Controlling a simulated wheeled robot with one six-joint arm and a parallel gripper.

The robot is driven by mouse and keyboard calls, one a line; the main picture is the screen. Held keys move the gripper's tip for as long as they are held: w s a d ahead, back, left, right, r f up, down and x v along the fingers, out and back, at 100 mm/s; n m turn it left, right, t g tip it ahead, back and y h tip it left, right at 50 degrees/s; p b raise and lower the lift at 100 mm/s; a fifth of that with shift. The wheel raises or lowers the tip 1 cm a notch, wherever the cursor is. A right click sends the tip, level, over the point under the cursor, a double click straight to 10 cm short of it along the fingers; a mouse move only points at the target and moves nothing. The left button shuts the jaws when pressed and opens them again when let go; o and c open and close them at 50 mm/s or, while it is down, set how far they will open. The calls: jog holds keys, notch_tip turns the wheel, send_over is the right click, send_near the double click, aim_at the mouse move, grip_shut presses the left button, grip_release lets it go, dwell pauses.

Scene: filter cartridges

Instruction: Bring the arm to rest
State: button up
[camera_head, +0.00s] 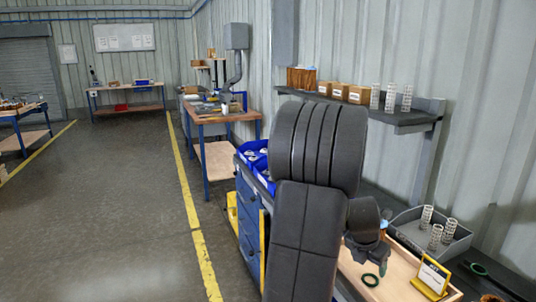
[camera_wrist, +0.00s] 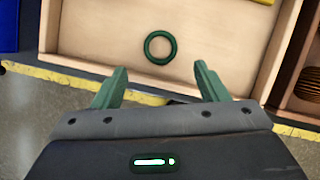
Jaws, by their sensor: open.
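My gripper (camera_wrist: 161,72) is open, its two green fingers apart with nothing between them. In the wrist view a green ring (camera_wrist: 160,34) lies flat in a shallow wooden tray (camera_wrist: 85,38), just beyond the fingertips and apart from them. The ring also shows in the head view (camera_head: 371,280), lying in the light wooden tray (camera_head: 397,290). My dark arm fills the middle of the head view and hides part of the bench. The gripper is largely hidden there, low behind the arm, above the tray.
A grey bin (camera_head: 408,236) with several white cartridges stands behind the tray, beside a yellow-framed card (camera_head: 432,277). A wall shelf (camera_head: 402,118) holds boxes and cartridges. Blue bins (camera_head: 252,152) stand left of my arm. The floor (camera_head: 110,220) at left is open.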

aim_at(370, 280)
jog(key=b+x, duration=0.1)
jog(key=x, duration=0.5)
jog(key=shift+f, duration=0.3)
jog(key=shift+w+d+r, duration=0.15)
jog(key=shift+r, duration=0.1)
notch_tip(370, 280, up, 9)
jog(key=p, duration=0.2)
jog(key=w+a+f+m+g+y+p, duration=0.1)
jog(key=w+a+f+m+g, duration=0.1)
jog(key=a+m, duration=0.6)
jog(key=w+a+f+m+g+y+p, duration=0.1)
jog(key=w+a+f+m+g+p, duration=0.1)
jog(key=a+m, duration=0.7)
jog(key=w+a+f+m+g+y+p, duration=0.1)
jog(key=w+a+f+m+g, duration=0.2)
jog(key=a, duration=1)
jog(key=shift+w+f+m, duration=0.5)
jog(key=shift+f+m, duration=1.05)
jog(key=shift+m, duration=1.35)
jog(key=shift+d, duration=0.15)
